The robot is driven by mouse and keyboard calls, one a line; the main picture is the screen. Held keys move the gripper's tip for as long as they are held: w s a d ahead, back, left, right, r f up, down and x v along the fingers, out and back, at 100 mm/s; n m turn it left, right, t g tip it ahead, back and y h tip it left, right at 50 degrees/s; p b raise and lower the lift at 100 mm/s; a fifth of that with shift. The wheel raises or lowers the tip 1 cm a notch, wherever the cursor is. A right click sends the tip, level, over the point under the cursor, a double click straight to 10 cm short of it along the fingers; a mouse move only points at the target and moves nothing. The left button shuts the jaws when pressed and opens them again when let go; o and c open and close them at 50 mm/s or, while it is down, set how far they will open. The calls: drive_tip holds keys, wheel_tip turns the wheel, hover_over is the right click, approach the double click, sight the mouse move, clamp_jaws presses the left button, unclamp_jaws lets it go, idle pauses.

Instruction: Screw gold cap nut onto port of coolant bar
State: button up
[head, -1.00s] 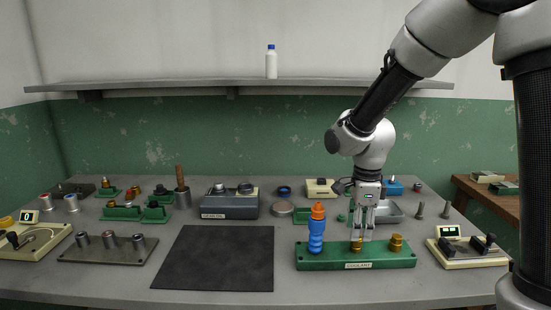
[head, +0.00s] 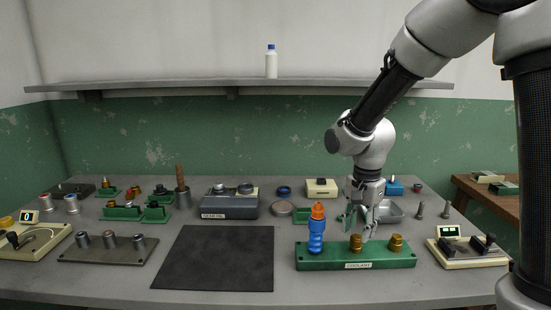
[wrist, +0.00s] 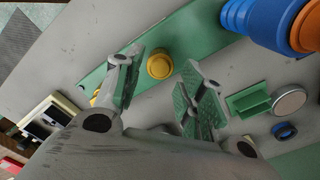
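The green coolant bar (head: 330,264) lies at the front right of the table. A gold cap nut (head: 356,243) sits upright on its middle port, and it also shows in the wrist view (wrist: 160,65). A second gold piece (head: 396,243) stands at the bar's right end, partly hidden behind a finger in the wrist view. A blue and orange fitting (head: 316,234) stands at the left end. My gripper (head: 359,228) is open and empty just above the middle nut. In the wrist view its green-padded fingers (wrist: 160,85) are spread, with the nut showing between them, apart from both.
A cream device with a lit display (head: 468,253) stands right of the bar. A dark mat (head: 218,258) lies left of it. A grey tray (head: 390,213) and a round grey disc (head: 282,210) lie behind the bar.

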sight(355, 239)
drive_tip(key=n, duration=1.8)
drive_tip(key=shift+f, duration=1.5)
drive_tip(key=shift+c, duration=0.5)
